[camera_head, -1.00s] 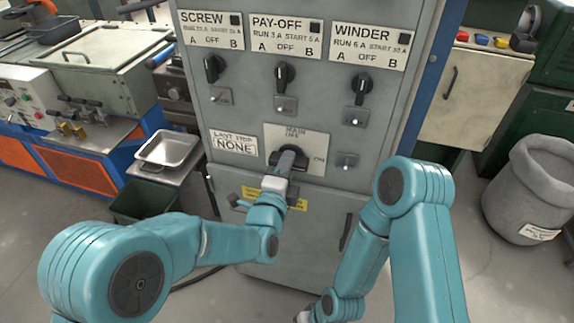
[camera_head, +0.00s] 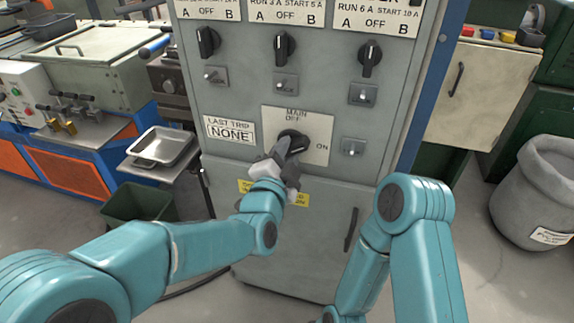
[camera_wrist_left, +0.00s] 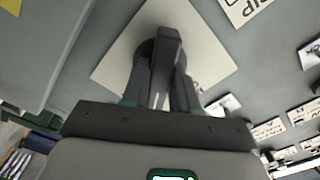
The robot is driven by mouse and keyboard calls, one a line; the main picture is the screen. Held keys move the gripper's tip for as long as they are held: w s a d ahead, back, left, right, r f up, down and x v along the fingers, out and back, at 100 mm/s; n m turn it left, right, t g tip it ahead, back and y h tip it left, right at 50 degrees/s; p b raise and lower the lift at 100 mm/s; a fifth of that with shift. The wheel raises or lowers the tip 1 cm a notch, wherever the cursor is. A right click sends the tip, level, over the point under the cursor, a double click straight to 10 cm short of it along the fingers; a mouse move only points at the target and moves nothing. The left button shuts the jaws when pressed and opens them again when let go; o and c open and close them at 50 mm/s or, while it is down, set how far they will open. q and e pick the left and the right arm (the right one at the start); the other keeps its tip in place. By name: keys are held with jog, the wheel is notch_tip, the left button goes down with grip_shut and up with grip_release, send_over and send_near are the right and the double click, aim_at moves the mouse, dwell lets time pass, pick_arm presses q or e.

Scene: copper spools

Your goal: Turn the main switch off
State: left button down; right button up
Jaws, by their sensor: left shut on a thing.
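The main switch is a dark round knob (camera_head: 298,136) on a pale square plate (camera_head: 316,120) marked MAIN, OFF at the top and ON at the right. My left gripper (camera_head: 284,148) reaches up to it and is shut on its handle. In the left wrist view the dark handle bar (camera_wrist_left: 168,45) stands between the two fingers of the left gripper (camera_wrist_left: 160,88). In the head view the gripper hides part of the handle, so I cannot tell its exact angle. My right arm stands in front of the cabinet at the right; its gripper is out of view.
Three smaller black knobs, the left one (camera_head: 207,42), the middle one (camera_head: 284,48) and the right one (camera_head: 369,56), sit above with small toggles below them. A LAST TRIP card (camera_head: 229,130) is left of the main switch. A cabinet door handle (camera_head: 351,229) is below.

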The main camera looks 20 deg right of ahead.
pick_arm(q)
jog(key=n+b, duration=0.2)
jog(key=n, duration=0.1)
jog(key=n+b, duration=0.2)
jog(key=b, duration=0.1)
jog(key=shift+f+n, duration=0.2)
jog(key=shift+n, duration=0.2)
jog(key=n+b, duration=0.2)
jog(key=n, duration=0.1)
jog(key=shift+r+n+b, duration=0.2)
jog(key=shift+n+b, duration=0.75)
jog(key=shift+n, duration=0.25)
jog(key=c, duration=1)
grip_release()
jog(key=shift+o, duration=0.2)
jog(key=shift+a, duration=0.1)
